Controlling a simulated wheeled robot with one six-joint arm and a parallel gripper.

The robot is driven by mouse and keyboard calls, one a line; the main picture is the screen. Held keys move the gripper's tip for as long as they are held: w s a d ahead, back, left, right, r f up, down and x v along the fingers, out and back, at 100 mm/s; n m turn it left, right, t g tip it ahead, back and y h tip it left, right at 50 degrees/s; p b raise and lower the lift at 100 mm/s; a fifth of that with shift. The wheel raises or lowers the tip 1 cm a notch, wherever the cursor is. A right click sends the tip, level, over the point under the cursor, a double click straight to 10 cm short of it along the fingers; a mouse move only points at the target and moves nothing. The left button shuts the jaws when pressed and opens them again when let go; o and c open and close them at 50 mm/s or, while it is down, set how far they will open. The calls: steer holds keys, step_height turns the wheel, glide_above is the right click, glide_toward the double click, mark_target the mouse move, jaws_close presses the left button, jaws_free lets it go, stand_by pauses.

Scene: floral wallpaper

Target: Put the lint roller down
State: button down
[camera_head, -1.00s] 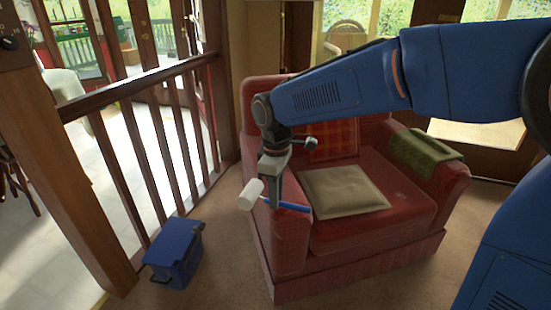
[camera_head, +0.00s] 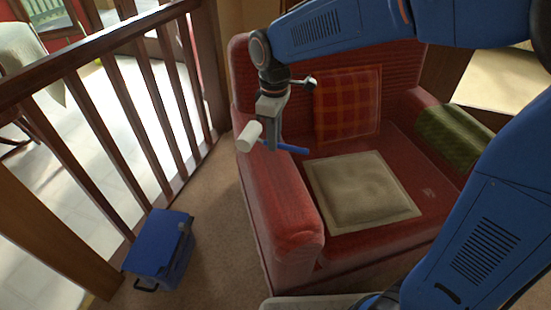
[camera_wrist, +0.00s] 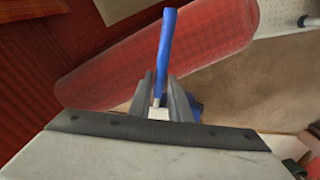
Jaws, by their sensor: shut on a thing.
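The lint roller (camera_head: 249,136) has a white roll and a blue handle. My gripper (camera_head: 271,147) is shut on it and holds it in the air by the near left arm of the red armchair (camera_head: 285,218). In the head view the white roll sticks out to the left and the blue handle to the right. In the wrist view the blue handle (camera_wrist: 167,45) points up between the two grey fingers (camera_wrist: 162,100), with the red armrest (camera_wrist: 160,55) behind it. Most of the white roll is hidden there.
A beige cushion (camera_head: 360,190) lies on the seat, and a red plaid cushion (camera_head: 347,103) leans on the backrest. A green cloth (camera_head: 455,135) covers the right armrest. A blue box (camera_head: 160,245) stands on the carpet beside the wooden railing (camera_head: 100,45). Carpet between box and chair is clear.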

mark_target(274, 170)
step_height(274, 170, down, 9)
steer(key=shift+s+r, duration=0.1)
stand_by(0.4)
steer(key=c, duration=1.6)
jaws_free()
steer(key=shift+f, duration=0.2)
steer(key=shift+c, duration=0.2)
steer(key=shift+r, duration=0.1)
step_height(274, 170, up, 12)
steer(key=shift+r, duration=0.1)
steer(key=s+d+r+m+t, duration=0.1)
steer(key=s+d+m, duration=0.1)
steer(key=d, duration=0.3)
steer(key=s+d+r+m, duration=0.2)
steer(key=d, duration=0.3)
steer(key=s+d+f+m+t, duration=0.3)
steer(key=s+d+m, duration=0.7)
steer(key=s+d, duration=0.7)
steer(key=shift+d+t, duration=0.35)
steer(key=shift+t, duration=0.05)
